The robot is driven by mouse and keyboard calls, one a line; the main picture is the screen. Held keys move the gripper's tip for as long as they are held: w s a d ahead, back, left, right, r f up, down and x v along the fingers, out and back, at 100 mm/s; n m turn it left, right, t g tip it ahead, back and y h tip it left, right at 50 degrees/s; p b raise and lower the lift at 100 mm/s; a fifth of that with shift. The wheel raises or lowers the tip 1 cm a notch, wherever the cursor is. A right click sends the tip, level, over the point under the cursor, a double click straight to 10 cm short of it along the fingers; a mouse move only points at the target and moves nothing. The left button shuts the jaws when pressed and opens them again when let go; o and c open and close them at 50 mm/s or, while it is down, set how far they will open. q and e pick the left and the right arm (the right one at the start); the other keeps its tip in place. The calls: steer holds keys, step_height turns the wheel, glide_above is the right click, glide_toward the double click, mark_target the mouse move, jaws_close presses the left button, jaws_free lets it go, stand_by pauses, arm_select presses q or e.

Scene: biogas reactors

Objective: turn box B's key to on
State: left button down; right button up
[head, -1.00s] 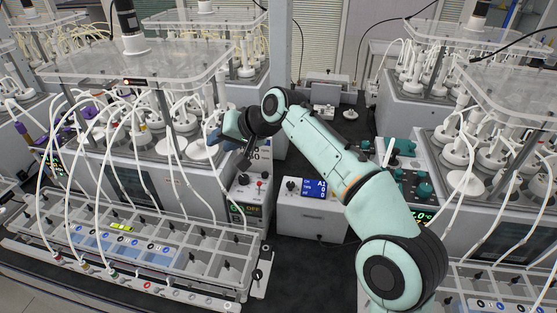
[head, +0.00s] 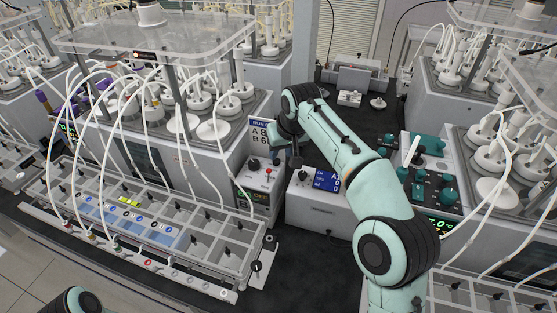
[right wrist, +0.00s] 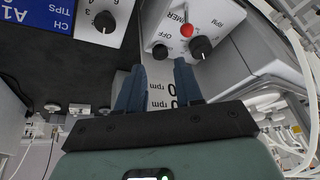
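Several small control boxes show, and I cannot tell which is box B. A grey-white box (head: 262,185) beside the left reactor has black knobs, a red-tipped switch and a display that appears to read OFF. In the right wrist view its panel seems to show a black knob marked OFF (right wrist: 160,52), a red knob (right wrist: 187,30) and a black RPM knob (right wrist: 201,47). No key can be made out for sure. My right gripper (right wrist: 160,88) is open and empty, its blue fingers apart just short of this panel. My left gripper is out of view.
A second box (head: 312,205) with a blue display stands to the right. The left reactor (head: 195,165) has a clear lid and many white tubes. A tray (head: 250,268) of small valves lies in front. Dark bench (head: 290,255) is clear in the front middle.

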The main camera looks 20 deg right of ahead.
mark_target(276, 161)
steer(key=x, duration=0.5)
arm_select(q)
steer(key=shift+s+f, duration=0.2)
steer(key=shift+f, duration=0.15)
arm_select(e)
jaws_close()
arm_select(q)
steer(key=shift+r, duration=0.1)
arm_select(e)
steer(key=shift+a, duration=0.1)
steer(key=m, duration=0.1)
steer(key=m+h, duration=0.1)
steer(key=m, duration=0.1)
steer(key=shift+a+r+m+p, duration=0.1)
steer(key=shift+a+m+p, duration=0.1)
steer(key=shift+m+p, duration=0.15)
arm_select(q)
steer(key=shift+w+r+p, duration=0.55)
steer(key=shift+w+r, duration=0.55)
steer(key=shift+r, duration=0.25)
arm_select(e)
steer(key=shift+a+m+h, duration=0.1)
steer(key=shift+m+h, duration=0.8)
steer(key=shift+m, duration=0.85)
